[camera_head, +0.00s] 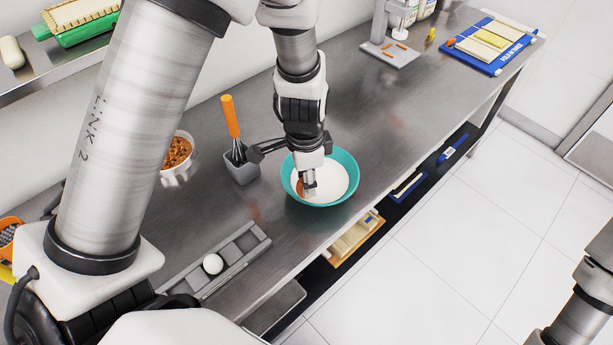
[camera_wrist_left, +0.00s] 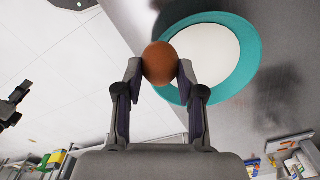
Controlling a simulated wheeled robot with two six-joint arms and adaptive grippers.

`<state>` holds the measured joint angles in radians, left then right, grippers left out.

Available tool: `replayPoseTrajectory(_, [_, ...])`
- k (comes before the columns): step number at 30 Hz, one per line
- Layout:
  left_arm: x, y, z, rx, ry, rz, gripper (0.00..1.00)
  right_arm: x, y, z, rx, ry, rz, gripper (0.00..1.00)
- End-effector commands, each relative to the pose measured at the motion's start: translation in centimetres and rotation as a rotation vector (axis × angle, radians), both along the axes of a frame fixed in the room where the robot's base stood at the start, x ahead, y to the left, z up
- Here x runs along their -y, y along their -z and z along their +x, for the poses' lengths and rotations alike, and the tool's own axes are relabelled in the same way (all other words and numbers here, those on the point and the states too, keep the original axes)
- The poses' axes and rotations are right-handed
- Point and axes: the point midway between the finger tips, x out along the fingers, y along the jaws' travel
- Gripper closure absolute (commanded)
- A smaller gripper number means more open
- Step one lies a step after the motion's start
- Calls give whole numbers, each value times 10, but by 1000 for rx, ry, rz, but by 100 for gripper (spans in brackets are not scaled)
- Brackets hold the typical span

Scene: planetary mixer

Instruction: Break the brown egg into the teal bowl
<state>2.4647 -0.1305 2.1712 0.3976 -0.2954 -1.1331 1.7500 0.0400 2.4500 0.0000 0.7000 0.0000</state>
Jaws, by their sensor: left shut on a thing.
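The teal bowl (camera_head: 345,192) stands on the steel counter near its front edge, with a white content inside. My left gripper (camera_head: 309,190) is over the bowl, pointing down. It is shut on the brown egg (camera_head: 300,188), which shows as a small brown patch beside the fingers. In the left wrist view the brown egg (camera_wrist_left: 160,63) sits whole between the two fingertips (camera_wrist_left: 160,70), with the teal bowl (camera_wrist_left: 253,70) behind it. I cannot tell the exact height of the egg above the white content.
A grey holder (camera_head: 242,167) with an orange-handled whisk (camera_head: 231,118) stands left of the bowl. A white egg (camera_head: 213,264) sits in a grey tray (camera_head: 247,244). A container of brown pieces (camera_head: 177,153) is farther left.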

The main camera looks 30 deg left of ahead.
Motion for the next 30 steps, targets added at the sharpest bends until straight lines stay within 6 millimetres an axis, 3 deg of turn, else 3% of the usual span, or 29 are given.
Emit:
replayPoseTrajectory(2, [0, 9, 0, 0, 0, 0, 73, 0, 8, 0, 1, 0, 0, 60])
replayPoseTrajectory(7, [0, 53, 0, -1, 0, 0, 73, 0, 50, 0, -1, 0, 0, 60])
replayPoseTrajectory(8, [0, 38, 0, 1, 0, 0, 73, 0, 37, -1, -2, 0, 0, 60])
replayPoseTrajectory(10, [0, 34, 0, 1, 0, 0, 77, 0, 32, 0, 0, 0, 0, 60])
replayPoseTrajectory(21, [0, -1, 0, 0, 0, 0, 78, 0, 4, 0, 0, 0, 0, 60])
replayPoseTrajectory(30, [0, -4, 0, 0, 0, 0, 78, 0, 2, 0, 0, 0, 0, 60])
